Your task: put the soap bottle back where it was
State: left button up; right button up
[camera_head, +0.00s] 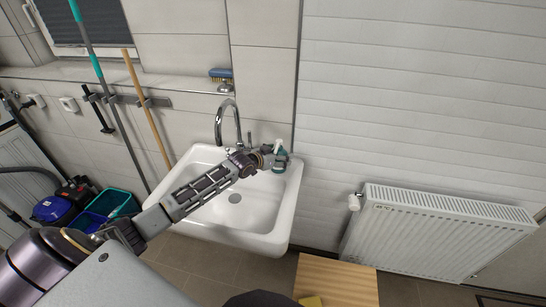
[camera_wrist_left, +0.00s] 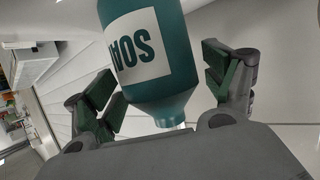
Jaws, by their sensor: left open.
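The soap bottle (camera_head: 281,163) is teal with a white top and stands at the back right corner of the white sink (camera_head: 262,239). In the left wrist view the soap bottle (camera_wrist_left: 160,55) shows large and upside down, with part of its white label readable. My left gripper (camera_head: 271,155) reaches across the sink to the bottle. In the wrist view its open fingers (camera_wrist_left: 158,78) lie on either side of the bottle, with a clear gap at the right finger. Contact at the left finger is hard to tell. My right gripper is not in view.
A curved faucet (camera_head: 227,117) rises behind the sink, left of the gripper. A brush (camera_head: 220,74) lies on the ledge above. A white radiator (camera_head: 434,235) and a wooden surface (camera_head: 342,279) are at the right. Poles, a teal bin and a blue vacuum stand left.

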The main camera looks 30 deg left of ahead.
pick_arm(q)
jog(key=shift+r, duration=0.1)
jog(key=v, duration=1.2)
dwell(0.7)
jog(key=shift+s, duration=0.15)
dwell(0.9)
